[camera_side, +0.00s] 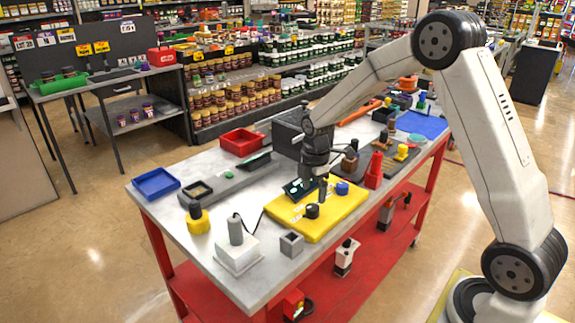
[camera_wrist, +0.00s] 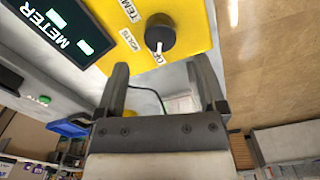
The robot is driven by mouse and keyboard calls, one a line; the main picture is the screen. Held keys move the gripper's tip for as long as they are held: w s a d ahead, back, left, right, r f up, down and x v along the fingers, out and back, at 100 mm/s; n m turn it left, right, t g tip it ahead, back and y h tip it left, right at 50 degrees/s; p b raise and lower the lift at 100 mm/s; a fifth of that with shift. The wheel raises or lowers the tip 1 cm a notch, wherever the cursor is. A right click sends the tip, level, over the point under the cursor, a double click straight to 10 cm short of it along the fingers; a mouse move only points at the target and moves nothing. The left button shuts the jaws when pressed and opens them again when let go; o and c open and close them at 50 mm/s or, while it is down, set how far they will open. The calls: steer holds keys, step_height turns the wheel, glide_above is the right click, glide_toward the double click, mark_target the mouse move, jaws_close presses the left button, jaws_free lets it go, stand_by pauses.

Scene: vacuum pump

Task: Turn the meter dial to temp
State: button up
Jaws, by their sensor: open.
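The meter dial is a round black knob (camera_wrist: 160,34) on a yellow panel (camera_wrist: 196,18). Its white pointer is at the "OFF" label (camera_wrist: 158,58). The "VOLTS" label (camera_wrist: 130,40) and the partly cut-off "TEMP" label (camera_wrist: 130,9) lie to the left and upper left. The dark METER display (camera_wrist: 62,30) is further left. The knob also shows in the side view (camera_side: 312,211), on the yellow panel (camera_side: 335,215). My gripper (camera_wrist: 160,64) is open and empty, its fingers spread wider than the knob. In the side view my gripper (camera_side: 322,192) hangs above the panel near the knob, not around it.
A white block with a grey cylinder (camera_side: 237,247), a grey square block (camera_side: 292,243) and a yellow-based part (camera_side: 197,219) stand nearby. Red (camera_side: 243,140) and blue (camera_side: 155,183) trays lie to the left.

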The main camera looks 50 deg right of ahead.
mark_target(313, 207)
steer(key=shift+f, duration=2.9)
jaws_close()
